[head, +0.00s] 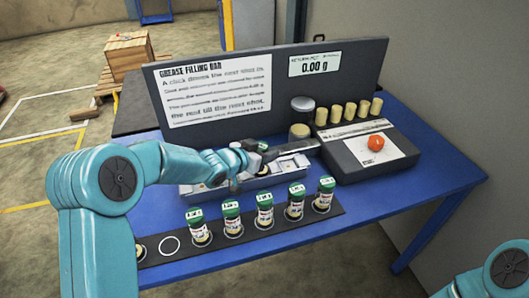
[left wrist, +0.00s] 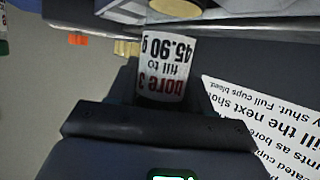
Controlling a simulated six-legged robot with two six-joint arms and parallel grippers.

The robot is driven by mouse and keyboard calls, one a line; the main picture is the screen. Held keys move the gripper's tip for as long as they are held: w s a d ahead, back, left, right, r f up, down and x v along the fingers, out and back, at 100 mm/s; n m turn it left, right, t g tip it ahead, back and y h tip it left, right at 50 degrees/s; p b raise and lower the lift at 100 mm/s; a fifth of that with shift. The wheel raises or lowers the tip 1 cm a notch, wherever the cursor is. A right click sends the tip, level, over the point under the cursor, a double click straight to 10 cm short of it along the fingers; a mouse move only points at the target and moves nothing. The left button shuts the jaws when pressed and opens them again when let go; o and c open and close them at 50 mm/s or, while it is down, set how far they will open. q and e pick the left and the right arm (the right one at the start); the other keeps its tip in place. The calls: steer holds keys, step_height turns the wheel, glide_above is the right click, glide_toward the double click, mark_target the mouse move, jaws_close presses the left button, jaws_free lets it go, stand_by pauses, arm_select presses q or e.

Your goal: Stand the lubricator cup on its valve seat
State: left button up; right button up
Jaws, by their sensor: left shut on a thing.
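My left gripper (head: 290,149) reaches in from the left over the pale tray on the blue table. It is shut on a cup, whose white label (left wrist: 164,66) reads upside down "bore 3, fill to 45.90 g" in the left wrist view. I cannot make out the valve seat for certain. Only a teal part of my right arm shows at bottom right; its gripper is out of view.
A dark pale-topped cylinder (head: 302,104) stands behind. The sign panel (head: 280,80) blocks the back.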

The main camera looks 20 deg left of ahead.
arm_select(q)
steer(key=shift+f, duration=0.3)
steer(key=o, duration=1.1)
steer(key=shift+r, duration=0.15)
steer(key=shift+r, duration=0.2)
steer(key=v, duration=0.7)
steer(key=shift+s+r, duration=0.1)
steer(key=shift+s, duration=0.1)
